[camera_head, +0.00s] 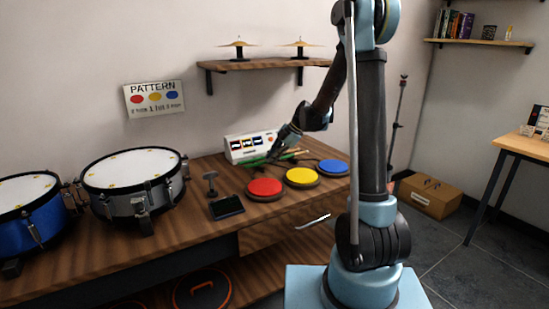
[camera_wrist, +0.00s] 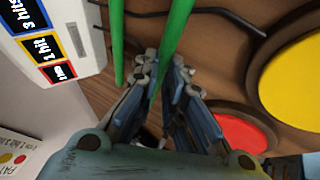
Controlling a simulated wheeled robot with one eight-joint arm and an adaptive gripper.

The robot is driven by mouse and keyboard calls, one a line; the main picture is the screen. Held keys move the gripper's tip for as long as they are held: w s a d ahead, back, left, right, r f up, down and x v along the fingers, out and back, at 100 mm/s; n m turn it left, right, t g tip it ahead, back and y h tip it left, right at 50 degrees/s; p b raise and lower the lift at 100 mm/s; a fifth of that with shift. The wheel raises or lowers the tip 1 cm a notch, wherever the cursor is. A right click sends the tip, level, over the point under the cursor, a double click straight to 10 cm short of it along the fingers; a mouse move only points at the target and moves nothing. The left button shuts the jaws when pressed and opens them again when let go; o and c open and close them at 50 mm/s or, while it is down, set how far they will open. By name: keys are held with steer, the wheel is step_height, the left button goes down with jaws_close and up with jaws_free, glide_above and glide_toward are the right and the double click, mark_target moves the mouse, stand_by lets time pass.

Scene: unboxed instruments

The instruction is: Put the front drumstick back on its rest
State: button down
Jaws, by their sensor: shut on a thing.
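Two green drumsticks show in the wrist view. The front drumstick (camera_wrist: 176,32), farther from the white panel, runs between my fingertips (camera_wrist: 162,72), which are shut on it. The other drumstick (camera_wrist: 117,40) lies to its left, close to the panel. In the head view my gripper (camera_head: 274,156) is low over the table in front of the panel, with green stick parts (camera_head: 254,162) beside it and pale stick ends to its right. I cannot clearly make out the rest, or whether the held stick touches anything below.
The white panel (camera_head: 236,150) stands just behind. Red (camera_head: 265,187), yellow (camera_head: 302,176) and blue (camera_head: 333,167) pads lie in front and to the right. A dark tablet (camera_head: 227,207) and small stand (camera_head: 211,184) are left, then the grey drum (camera_head: 133,173).

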steer(key=shift+f, duration=0.45)
steer(key=c, duration=1.6)
jaws_free()
steer(key=shift+r, duration=0.1)
steer(key=v, duration=1.1)
steer(key=shift+d+r, duration=0.25)
steer(key=shift+r, duration=0.05)
